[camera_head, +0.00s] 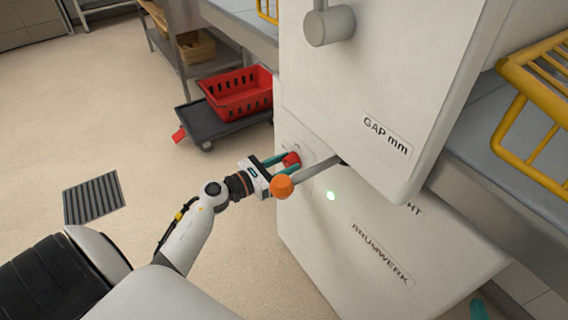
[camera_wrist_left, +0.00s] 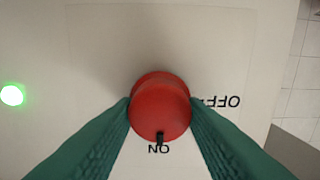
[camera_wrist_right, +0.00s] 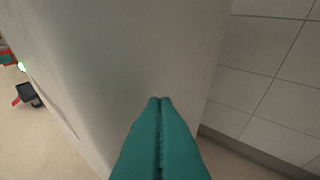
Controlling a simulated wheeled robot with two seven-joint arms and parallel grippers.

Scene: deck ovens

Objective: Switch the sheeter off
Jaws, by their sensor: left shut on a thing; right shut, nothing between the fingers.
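The sheeter (camera_head: 345,235) is a pale cabinet marked BRUMWERK. Its red rotary knob (camera_head: 291,159) also shows in the left wrist view (camera_wrist_left: 160,104), with a black pointer mark at the ON label (camera_wrist_left: 159,149). The OFF label (camera_wrist_left: 222,101) is to the right of the knob there. A green lamp (camera_head: 331,196) is lit, also in the left wrist view (camera_wrist_left: 12,95). My left gripper (camera_wrist_left: 160,112) is shut on the knob, one teal finger on each side. My right gripper (camera_wrist_right: 160,100) is shut and empty beside a pale panel; only a teal bit shows in the head view (camera_head: 478,309).
A lever with an orange ball (camera_head: 281,186) sticks out close to my left gripper. The upper housing with the GAP mm label (camera_head: 386,135) overhangs the panel. A yellow rack (camera_head: 540,85) is at right. A red crate (camera_head: 233,92) sits on a dark dolly (camera_head: 205,124).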

